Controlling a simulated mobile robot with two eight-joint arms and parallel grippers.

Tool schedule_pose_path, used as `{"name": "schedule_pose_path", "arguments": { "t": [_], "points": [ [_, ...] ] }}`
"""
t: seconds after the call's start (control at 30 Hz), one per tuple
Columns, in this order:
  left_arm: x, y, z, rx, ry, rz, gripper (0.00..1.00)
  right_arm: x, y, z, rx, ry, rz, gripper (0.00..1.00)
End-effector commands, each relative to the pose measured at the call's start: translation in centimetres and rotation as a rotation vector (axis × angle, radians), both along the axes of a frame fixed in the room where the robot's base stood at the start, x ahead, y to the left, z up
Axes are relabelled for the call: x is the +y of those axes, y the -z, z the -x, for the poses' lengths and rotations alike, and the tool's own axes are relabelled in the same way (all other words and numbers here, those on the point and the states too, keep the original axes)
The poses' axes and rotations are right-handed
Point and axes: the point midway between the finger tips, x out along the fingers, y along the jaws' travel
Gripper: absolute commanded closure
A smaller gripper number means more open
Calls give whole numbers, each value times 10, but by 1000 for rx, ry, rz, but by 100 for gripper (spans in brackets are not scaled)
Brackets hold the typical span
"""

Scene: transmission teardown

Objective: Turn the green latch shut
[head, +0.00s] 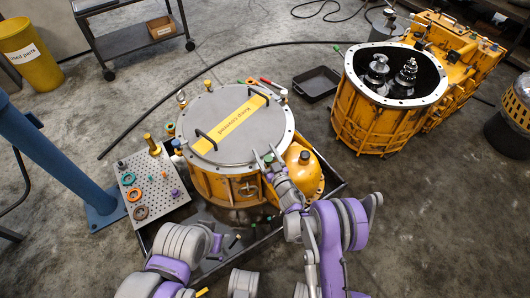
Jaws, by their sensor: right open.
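The orange round housing (213,186) stands in a dark tray, with a grey lid (225,112) on top that carries a yellow label reading "keep covered". A small green part (268,158) shows at the lid's near right rim, right at my right gripper (268,155); I take it for the green latch, but its turn position is too small to tell. My right gripper is open, its two fingers pointing at the rim around that part. Whether they touch it I cannot tell. My left arm comes in at the bottom left; its gripper (217,242) is low before the housing, its fingers unclear.
A pegboard plate (153,205) with coloured rings stands left of the housing, beside a blue post (50,155). A second open orange housing (372,125) stands at the right. A black tray (316,83) and a long hose lie behind.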

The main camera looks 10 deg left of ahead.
Motion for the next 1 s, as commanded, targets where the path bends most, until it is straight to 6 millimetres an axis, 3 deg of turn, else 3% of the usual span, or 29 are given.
{"name": "schedule_pose_path", "arguments": {
  "t": [0.07,0.4,0.77,1.0],
  "points": [
    [0,0,0,0,0,0,50,0,0,0,0,0,0,39],
    [0,0,0,0,0,0,50,0,0,0,0,0,0,100],
    [0,0,0,0,0,0,50,0,0,1,0,-31,2,100],
    [0,-1,0,0,0,0,50,2,0,2,0,-158,3,100]
  ]
}}
